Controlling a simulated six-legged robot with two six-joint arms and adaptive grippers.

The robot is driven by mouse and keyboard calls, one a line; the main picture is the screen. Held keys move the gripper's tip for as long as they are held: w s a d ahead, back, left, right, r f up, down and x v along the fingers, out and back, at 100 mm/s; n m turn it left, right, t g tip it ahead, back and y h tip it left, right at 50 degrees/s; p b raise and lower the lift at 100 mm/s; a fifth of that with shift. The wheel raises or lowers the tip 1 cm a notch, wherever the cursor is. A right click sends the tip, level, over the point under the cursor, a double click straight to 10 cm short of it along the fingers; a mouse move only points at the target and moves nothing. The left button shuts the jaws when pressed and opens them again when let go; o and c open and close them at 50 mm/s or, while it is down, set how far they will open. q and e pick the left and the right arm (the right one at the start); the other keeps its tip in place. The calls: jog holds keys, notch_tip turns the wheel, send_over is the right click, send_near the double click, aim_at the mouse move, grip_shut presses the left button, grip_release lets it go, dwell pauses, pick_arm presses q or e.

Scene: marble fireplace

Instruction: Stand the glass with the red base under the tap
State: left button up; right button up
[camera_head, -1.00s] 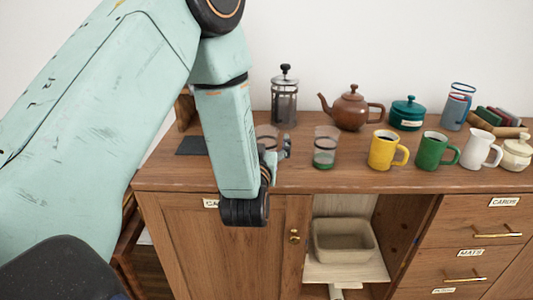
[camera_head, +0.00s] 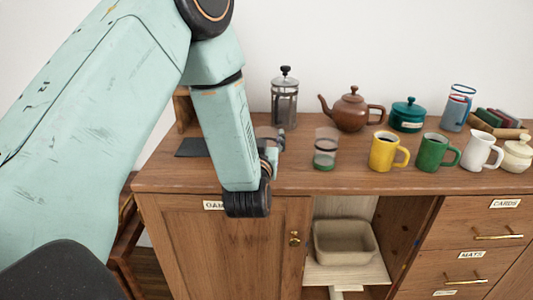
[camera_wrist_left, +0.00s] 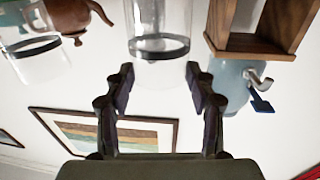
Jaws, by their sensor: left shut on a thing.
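My left gripper (camera_head: 279,140) is shut on a clear glass (camera_head: 266,132), largely behind my arm in the head view. In the left wrist view this glass (camera_wrist_left: 158,20), with a dark band, stands between the fingers of the gripper (camera_wrist_left: 158,76). Its base colour is hidden in both views. A pale blue vessel (camera_wrist_left: 232,78) with a grey tap (camera_wrist_left: 259,80) and a blue lever shows right of the fingers in the left wrist view. My arm hides it in the head view. My right gripper is not in view.
A glass with a green base (camera_head: 325,160) stands right of my gripper. A yellow mug (camera_head: 383,155), brown teapot (camera_head: 352,110) and French press (camera_head: 285,105) are nearby. A dark mat (camera_head: 193,147) lies left of my arm. An open compartment below holds a basin (camera_head: 345,243).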

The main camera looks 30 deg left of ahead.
pick_arm(q)
grip_shut()
jog(key=shift+r, duration=0.1)
